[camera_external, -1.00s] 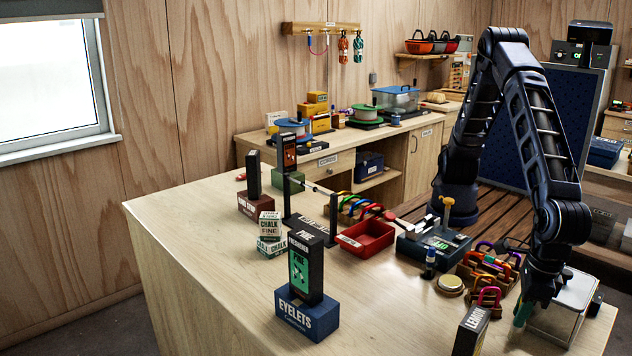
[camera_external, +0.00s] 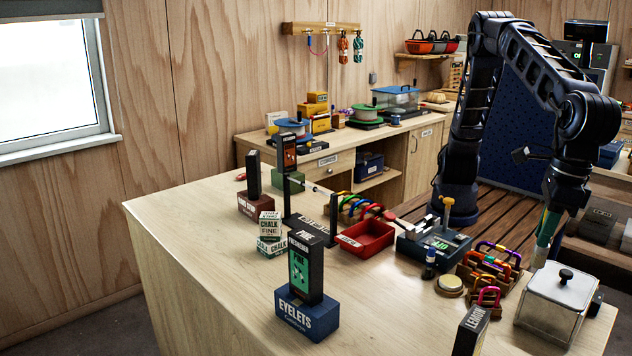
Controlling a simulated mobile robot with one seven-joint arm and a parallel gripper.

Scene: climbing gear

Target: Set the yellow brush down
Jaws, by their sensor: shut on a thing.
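My gripper (camera_external: 548,226) is at the right, raised above the near right end of the bench. It is shut on a slim brush-like thing (camera_external: 546,232) that hangs nearly upright. What shows of it is a green upper part and a pale tan lower end. No plainly yellow part shows, and the jaws hide some of it.
The box has a black lid knob (camera_external: 566,274). Wooden racks with coloured carabiners (camera_external: 487,297) stand left of it, then a round tin (camera_external: 450,284) and a red tray (camera_external: 368,240). An eyelets box (camera_external: 308,315) stands nearer. The bench's left front is clear.

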